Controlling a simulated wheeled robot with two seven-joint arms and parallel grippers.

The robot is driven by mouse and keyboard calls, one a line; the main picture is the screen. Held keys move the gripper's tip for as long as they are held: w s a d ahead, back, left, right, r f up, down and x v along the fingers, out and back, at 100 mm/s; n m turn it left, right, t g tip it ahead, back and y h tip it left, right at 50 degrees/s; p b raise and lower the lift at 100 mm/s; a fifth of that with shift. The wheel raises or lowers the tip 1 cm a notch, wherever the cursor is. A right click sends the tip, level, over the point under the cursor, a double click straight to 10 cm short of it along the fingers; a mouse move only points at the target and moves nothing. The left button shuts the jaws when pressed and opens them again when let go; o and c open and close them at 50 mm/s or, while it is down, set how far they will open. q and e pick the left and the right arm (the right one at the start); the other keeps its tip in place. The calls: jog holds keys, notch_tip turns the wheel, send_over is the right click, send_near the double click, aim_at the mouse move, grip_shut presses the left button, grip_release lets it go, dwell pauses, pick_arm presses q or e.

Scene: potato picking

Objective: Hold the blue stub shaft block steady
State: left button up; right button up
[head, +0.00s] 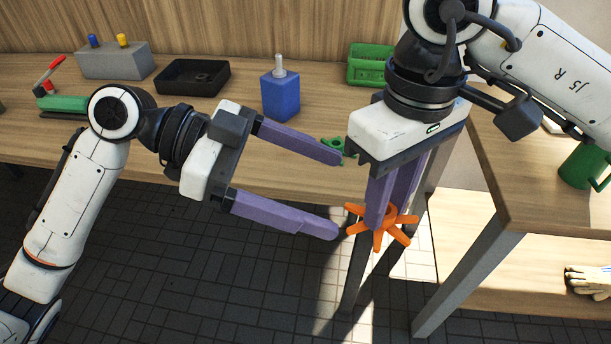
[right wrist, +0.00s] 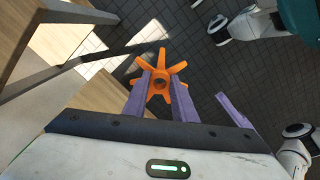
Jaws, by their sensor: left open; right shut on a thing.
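The blue stub shaft block (head: 281,95) stands upright on the wooden table, with a grey metal shaft rising from its top. My left gripper (head: 338,197) is open and empty, in front of the block and nearer the camera, its purple fingers pointing right and apart from the block. My right gripper (head: 386,222) points down and is shut on an orange spoked wheel (head: 378,240), held off the table's front edge. The orange wheel also shows between the fingers in the right wrist view (right wrist: 162,63), with a hole at its hub.
On the table (head: 215,130) are a grey block with blue and yellow pegs (head: 115,61), a black tray (head: 193,77), a green bin (head: 370,64) and a small green part (head: 333,146). A green mug (head: 584,166) stands on the right table. Gloves (head: 588,281) lie lower right.

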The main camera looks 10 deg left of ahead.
aim_at(391, 212)
pick_arm(q)
jog(key=x, duration=1)
jog(key=shift+d+f, duration=0.1)
jog(key=shift+d, duration=0.25)
jog(key=c, duration=1.1)
pick_arm(e)
jog(key=o, duration=1.1)
